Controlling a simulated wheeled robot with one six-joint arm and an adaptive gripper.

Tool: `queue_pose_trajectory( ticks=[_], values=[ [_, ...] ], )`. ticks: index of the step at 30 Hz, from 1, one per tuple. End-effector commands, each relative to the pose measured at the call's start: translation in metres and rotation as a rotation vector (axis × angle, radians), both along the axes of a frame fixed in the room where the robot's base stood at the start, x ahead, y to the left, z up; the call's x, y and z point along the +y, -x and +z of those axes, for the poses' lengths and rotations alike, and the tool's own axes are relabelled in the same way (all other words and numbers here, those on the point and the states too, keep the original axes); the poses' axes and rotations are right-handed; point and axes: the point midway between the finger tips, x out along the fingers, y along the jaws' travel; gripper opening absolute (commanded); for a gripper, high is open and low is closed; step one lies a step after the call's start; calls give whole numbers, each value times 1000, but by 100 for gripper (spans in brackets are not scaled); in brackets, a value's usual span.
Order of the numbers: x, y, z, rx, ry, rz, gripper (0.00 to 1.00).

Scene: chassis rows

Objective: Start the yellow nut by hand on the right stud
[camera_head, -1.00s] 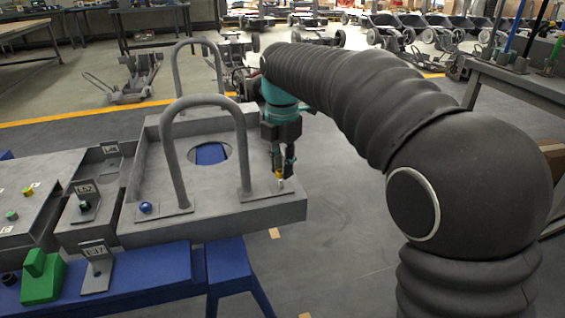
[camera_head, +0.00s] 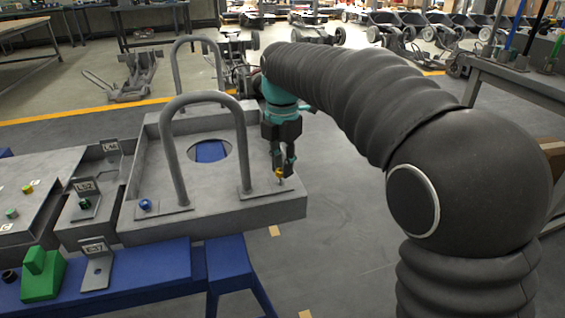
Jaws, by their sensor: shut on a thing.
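My gripper (camera_head: 281,172) points down over the right end of the grey chassis tray (camera_head: 240,220), beside the foot of the front hoop (camera_head: 180,150). It is shut on the small yellow nut (camera_head: 279,174). The right stud shows as a small pale tip (camera_head: 281,182) right below the nut. Whether the nut sits around the stud or just above it is too small to tell. A blue nut (camera_head: 146,204) is at the left foot of the same hoop.
A second hoop (camera_head: 196,65) stands behind. A blue stand (camera_head: 235,265) bears the tray. Floor right of the tray is clear.

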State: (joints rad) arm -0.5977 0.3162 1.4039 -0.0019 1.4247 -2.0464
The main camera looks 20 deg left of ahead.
Motion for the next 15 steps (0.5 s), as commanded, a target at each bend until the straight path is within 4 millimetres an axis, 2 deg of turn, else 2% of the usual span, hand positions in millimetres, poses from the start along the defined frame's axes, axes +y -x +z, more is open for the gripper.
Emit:
queue_pose_trajectory(
  ticks=[15],
  values=[
    [0, 0, -9, 0, -1, 0, 0]
  ],
)
